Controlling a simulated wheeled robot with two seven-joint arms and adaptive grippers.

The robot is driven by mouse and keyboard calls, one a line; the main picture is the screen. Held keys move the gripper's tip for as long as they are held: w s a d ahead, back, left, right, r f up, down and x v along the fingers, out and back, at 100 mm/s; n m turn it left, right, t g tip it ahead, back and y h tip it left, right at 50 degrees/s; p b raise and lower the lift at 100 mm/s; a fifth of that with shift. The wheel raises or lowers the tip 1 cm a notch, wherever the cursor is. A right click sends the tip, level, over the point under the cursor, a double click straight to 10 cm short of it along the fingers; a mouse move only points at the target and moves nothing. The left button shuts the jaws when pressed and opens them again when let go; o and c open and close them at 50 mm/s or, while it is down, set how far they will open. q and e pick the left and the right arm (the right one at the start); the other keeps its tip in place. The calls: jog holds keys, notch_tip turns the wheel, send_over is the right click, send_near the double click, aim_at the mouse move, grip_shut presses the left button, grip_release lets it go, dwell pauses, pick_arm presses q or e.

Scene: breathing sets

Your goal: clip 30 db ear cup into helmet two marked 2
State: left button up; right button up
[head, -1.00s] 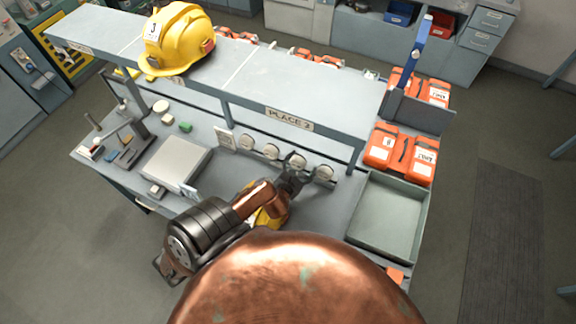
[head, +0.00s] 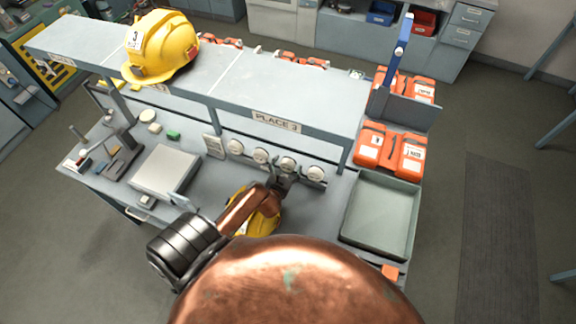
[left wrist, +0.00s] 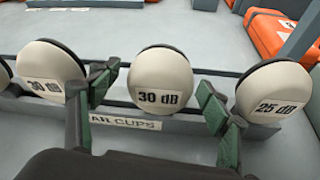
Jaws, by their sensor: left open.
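Several round white ear cups stand in a row on a rack at the back of the bench. In the left wrist view a 30 dB ear cup (left wrist: 160,82) sits between the fingers of my left gripper (left wrist: 160,105), with gaps on both sides. Another 30 dB ear cup (left wrist: 48,70) is on its left and a 25 dB ear cup (left wrist: 272,92) on its right. In the head view my left gripper (head: 284,179) is open at the rack, by the ear cup (head: 288,164). A yellow helmet (head: 266,222) lies partly hidden under my left arm; its number is not visible. My right gripper is not in view.
A yellow helmet marked 3 (head: 162,50) stands on the raised shelf (head: 230,85) above the rack. A grey tray (head: 380,215) and orange cases (head: 390,150) are at the right. A pale box (head: 165,168) stands on the bench at the left.

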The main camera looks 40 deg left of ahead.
pick_arm(q)
jog(key=shift+w+a+f, duration=0.2)
jog(key=shift+w+f, duration=0.15)
jog(key=shift+w, duration=0.15)
jog(key=shift+s, duration=0.1)
jog(key=shift+c, duration=0.6)
jog(key=c, duration=1.2)
jog(key=shift+r, duration=0.1)
